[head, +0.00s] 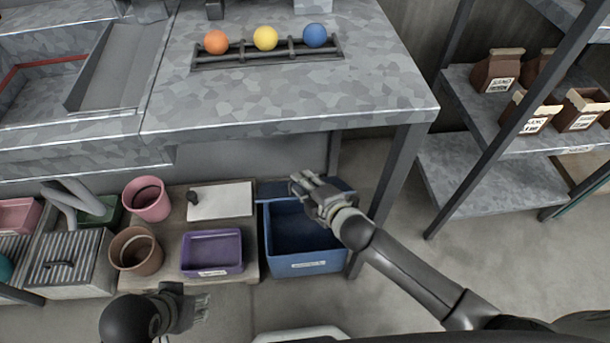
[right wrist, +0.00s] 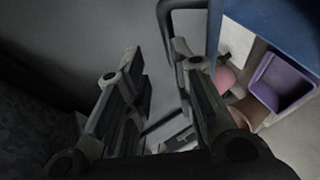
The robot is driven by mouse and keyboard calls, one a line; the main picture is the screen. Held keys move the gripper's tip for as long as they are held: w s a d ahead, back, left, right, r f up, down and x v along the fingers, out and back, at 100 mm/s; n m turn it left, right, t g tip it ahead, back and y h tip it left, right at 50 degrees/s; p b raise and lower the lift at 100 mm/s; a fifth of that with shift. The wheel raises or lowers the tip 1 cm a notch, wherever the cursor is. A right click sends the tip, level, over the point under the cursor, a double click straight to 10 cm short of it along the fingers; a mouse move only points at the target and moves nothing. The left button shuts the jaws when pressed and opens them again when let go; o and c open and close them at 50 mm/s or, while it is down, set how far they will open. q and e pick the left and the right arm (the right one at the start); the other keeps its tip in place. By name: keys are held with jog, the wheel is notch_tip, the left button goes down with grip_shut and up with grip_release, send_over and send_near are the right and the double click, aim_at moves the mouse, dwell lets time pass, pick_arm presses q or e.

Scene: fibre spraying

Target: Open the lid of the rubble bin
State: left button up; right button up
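The blue bin (head: 306,262), labelled on its front, stands on the floor under the grey table; I take it for the rubble bin, though the label is too small to read. Its top looks open onto a dark blue inside. A dark blue panel, seemingly its lid (head: 272,188), shows behind the back rim. My right gripper (head: 308,188) is over the bin's back part, hiding some of the panel. In the right wrist view its fingers (right wrist: 158,68) are apart, with a dark loop handle (right wrist: 166,28) beside the right finger and a blue surface (right wrist: 285,32). My left gripper (head: 202,307) is low at the front.
The table (head: 290,95) overhangs the bin, and its leg (head: 388,190) stands close on the right. A purple tray (head: 211,251), brown pot (head: 136,250) and pink pot (head: 147,199) are at the left. A shelf rack (head: 490,185) stands at the right.

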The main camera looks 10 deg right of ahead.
jog(key=shift+s+r, duration=0.1)
jog(key=shift+r, duration=1.95)
jog(key=shift+c, duration=0.4)
